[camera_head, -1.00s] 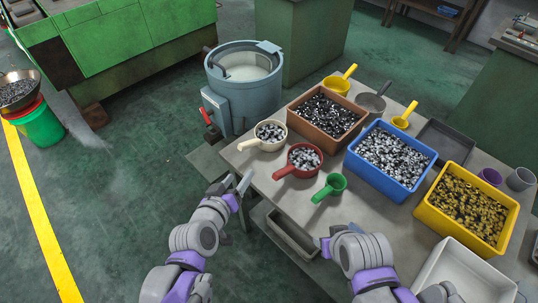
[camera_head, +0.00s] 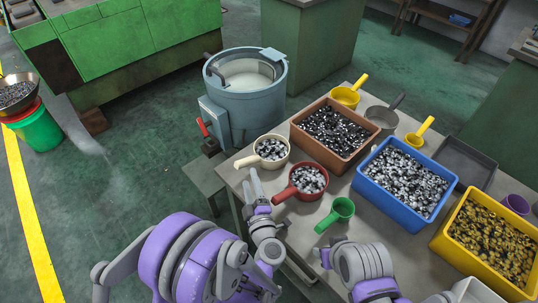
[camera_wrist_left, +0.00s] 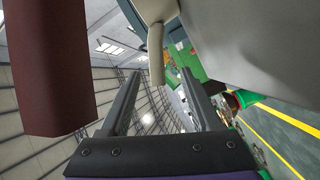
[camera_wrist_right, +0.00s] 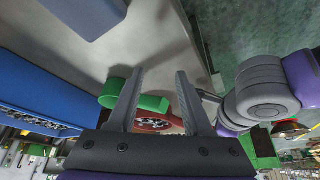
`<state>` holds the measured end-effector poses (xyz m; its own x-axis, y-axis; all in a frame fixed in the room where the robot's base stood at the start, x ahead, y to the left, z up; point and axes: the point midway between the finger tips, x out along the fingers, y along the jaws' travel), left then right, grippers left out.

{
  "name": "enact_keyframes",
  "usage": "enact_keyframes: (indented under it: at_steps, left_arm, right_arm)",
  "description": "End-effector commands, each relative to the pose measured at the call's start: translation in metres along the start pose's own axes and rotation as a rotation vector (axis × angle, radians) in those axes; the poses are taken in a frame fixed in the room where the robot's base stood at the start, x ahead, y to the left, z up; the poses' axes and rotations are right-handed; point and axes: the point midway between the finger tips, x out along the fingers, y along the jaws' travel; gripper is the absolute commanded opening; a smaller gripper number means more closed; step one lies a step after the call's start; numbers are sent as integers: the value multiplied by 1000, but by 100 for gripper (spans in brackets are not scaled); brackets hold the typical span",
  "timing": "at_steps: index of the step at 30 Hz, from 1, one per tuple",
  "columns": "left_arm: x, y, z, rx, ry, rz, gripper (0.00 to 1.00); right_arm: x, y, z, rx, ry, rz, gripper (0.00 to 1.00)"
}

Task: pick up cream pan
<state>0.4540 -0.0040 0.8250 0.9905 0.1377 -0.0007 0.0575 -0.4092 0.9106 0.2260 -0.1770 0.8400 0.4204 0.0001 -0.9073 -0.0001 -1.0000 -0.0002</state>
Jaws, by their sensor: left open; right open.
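The cream pan (camera_head: 271,149), full of small metal parts, stands at the table's left corner, its handle (camera_head: 246,161) pointing left over the edge. My left gripper (camera_head: 256,183) is open just below the pan in the head view, its fingers pointing up toward the handle. In the left wrist view, the cream handle (camera_wrist_left: 156,52) shows between and beyond the open fingers (camera_wrist_left: 158,100); nothing is gripped. My right gripper (camera_wrist_right: 158,100) is open and empty, low at the table's front edge; its fingers are mostly hidden in the head view.
A red pan (camera_head: 308,181) of parts and a green scoop (camera_head: 341,211) stand to the right of the cream pan. Brown (camera_head: 348,154), blue (camera_head: 402,211) and yellow (camera_head: 440,243) bins fill the table beyond. A blue-grey drum machine (camera_head: 247,108) stands behind the table corner.

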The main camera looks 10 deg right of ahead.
Motion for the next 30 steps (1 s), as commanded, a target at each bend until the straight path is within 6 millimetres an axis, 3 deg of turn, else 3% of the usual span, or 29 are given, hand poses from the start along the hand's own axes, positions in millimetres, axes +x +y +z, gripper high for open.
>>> enact_keyframes:
  at_steps: [3,10,18,25,30]
  left_arm:
    - [20,1,-1,0,2,0,64]
    - [38,3,-1,0,1,0,64]
    - [76,6,-2,0,0,1,64]
    - [78,6,-1,0,-1,2,64]
    - [78,6,-1,0,-1,2,36]
  right_arm:
    - [-4,0,-2,0,1,0,50]
    - [-8,0,-4,0,3,0,50]
    - [-15,0,-9,0,6,0,50]
    - [-15,0,-9,0,6,0,50]
    - [-15,0,-9,0,6,0,50]
